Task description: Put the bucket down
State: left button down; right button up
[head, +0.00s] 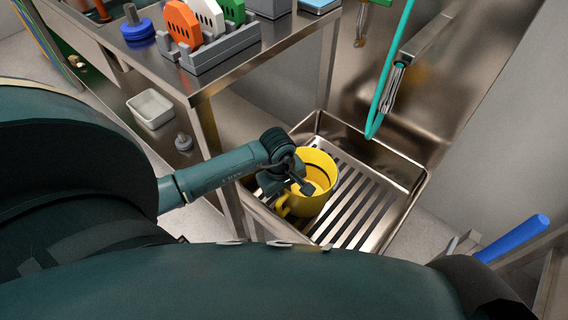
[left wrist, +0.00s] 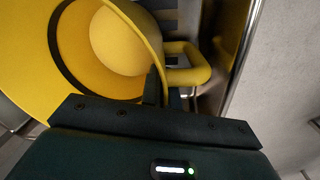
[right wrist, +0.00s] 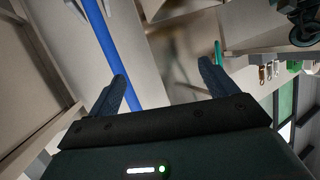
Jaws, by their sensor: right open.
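The yellow bucket (head: 313,206) stands upright in the slatted metal basin (head: 372,205), on or just above the slats; I cannot tell whether its base touches. My left gripper (head: 302,186) is at the bucket's near rim. In the left wrist view, the fingers (left wrist: 162,92) are close together with the bucket's rim (left wrist: 158,62) between them, beside the yellow handle (left wrist: 187,70). The bucket looks empty inside except for a paler yellow round bottom. My right gripper (right wrist: 163,88) is open and empty in the right wrist view, away from the bucket.
A steel table (head: 252,62) with a grey rack of coloured discs stands to the left of the basin. A teal hose (head: 387,75) hangs above the basin. A white tub (head: 151,108) sits on the lower shelf. A blue handle (head: 513,238) rises at the right.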

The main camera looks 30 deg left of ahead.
pick_arm(q)
jog(key=c, duration=2)
grip_release()
jog(key=shift+c, duration=0.2)
jog(key=o, duration=0.4)
jog(key=shift+c, duration=0.2)
